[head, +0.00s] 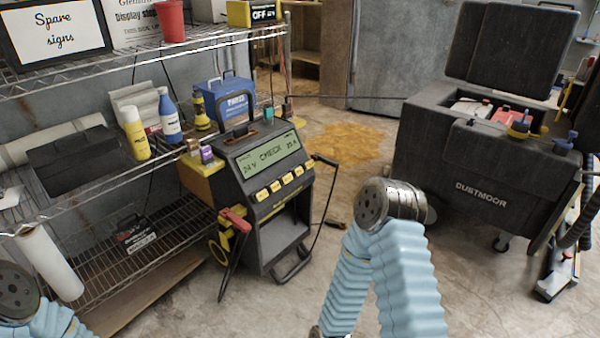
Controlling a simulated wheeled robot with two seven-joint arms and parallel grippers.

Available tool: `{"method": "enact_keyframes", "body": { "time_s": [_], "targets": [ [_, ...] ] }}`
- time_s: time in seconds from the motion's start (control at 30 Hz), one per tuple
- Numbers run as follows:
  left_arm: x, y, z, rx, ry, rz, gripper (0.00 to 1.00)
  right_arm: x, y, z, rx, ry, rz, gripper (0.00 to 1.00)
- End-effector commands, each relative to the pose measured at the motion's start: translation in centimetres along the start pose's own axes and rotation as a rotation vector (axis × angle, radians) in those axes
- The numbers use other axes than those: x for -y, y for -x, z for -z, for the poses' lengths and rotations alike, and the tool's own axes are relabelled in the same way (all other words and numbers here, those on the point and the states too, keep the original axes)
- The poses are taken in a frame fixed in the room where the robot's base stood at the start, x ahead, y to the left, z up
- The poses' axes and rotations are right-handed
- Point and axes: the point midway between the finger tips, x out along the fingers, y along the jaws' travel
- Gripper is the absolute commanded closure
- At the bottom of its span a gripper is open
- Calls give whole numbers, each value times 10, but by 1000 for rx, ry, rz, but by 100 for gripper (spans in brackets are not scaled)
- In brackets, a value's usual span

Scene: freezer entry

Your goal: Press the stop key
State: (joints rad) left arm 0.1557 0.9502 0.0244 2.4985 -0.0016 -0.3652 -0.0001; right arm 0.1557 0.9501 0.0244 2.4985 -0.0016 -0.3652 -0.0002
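A dark wheeled charger (268,215) stands on the floor in front of the shelving. Its lit display (270,153) reads "24 V CHECK" with a smaller figure at the right. Below the display is a slanted row of several yellow keys (275,187). Their labels are too small to read, so I cannot tell which one is the stop key. My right arm, in a light blue sleeve, bends up at right of the charger and back down, apart from it. My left arm shows only at the lower left corner. Neither gripper's fingers are in view.
Wire shelving (170,150) with bottles and boxes runs along the left, close to the charger. Red and black clamps (235,220) and cables hang at the charger's sides. A dark Dustmoor cart (470,165) stands at the right. The floor between is mostly clear.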

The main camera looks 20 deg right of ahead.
Motion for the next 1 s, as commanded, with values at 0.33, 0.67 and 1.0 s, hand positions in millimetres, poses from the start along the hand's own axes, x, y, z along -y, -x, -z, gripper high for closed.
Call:
{"method": "enact_keyframes", "body": {
  "time_s": [0.33,0.67,1.0],
  "targets": [
    [0,0,0,0,0,0,57,0,0,0,0,0,0,100],
    [0,0,0,0,0,0,57,0,0,0,0,0,0,100],
    [0,0,0,0,0,0,57,0,0,0,0,0,0,100]
  ]
}}
